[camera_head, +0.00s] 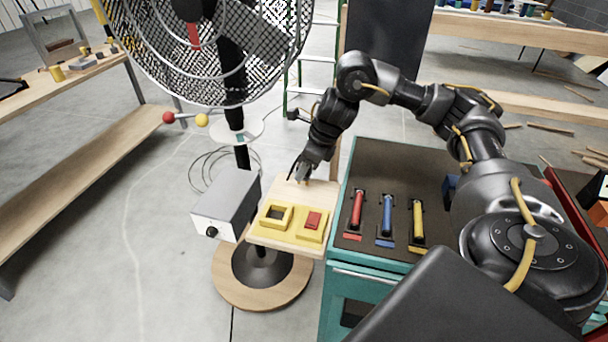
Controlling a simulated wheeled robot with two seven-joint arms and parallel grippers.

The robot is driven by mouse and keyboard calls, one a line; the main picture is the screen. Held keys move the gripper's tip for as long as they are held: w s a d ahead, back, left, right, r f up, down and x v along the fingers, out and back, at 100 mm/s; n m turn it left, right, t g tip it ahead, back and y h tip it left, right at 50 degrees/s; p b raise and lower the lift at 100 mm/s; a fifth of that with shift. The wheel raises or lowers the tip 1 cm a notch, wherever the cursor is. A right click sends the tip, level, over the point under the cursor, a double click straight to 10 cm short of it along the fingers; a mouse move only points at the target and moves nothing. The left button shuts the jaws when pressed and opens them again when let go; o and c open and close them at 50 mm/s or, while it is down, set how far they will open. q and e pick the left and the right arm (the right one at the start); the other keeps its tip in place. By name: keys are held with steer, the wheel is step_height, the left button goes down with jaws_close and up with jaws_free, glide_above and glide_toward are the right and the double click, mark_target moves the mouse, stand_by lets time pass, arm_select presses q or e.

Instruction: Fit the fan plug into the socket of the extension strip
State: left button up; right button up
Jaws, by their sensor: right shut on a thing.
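A light wooden board (259,233) beside the fan bears two yellow square housings. The left yellow housing (268,219) has an open dark recess. I cannot tell for certain which part is the extension strip's socket. My right gripper (302,176) points down over the far end of the board, behind the housings. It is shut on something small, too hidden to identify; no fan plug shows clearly. My left gripper is not in view. The black pedestal fan (236,75) stands behind, on a round wooden base (230,288).
A grey box with a black knob (212,232) adjoins the board's left side. A teal cabinet (350,285) on the right carries red, blue and yellow handled tools (387,215). A loose cable (202,180) hangs behind the box. A wooden bench (90,160) is far left; open floor lies between.

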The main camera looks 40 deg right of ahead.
steer(key=s+a+r+p, duration=0.2)
steer(key=s+a+r, duration=0.5)
steer(key=a+r, duration=0.45)
steer(key=s+a+f+n+g+h, duration=0.1)
steer(key=a+f+n+g, duration=0.3)
steer(key=a+n, duration=0.6)
steer(key=s+a+f+n+g+h, duration=0.1)
steer(key=s+a+f+n+g, duration=0.3)
steer(key=n, duration=1.5)
steer(key=a+f, duration=0.3)
steer(key=a, duration=0.3)
steer(key=shift+s+a+h, duration=0.15)
steer(key=shift+a+h, duration=0.15)
steer(key=shift+a, duration=0.05)
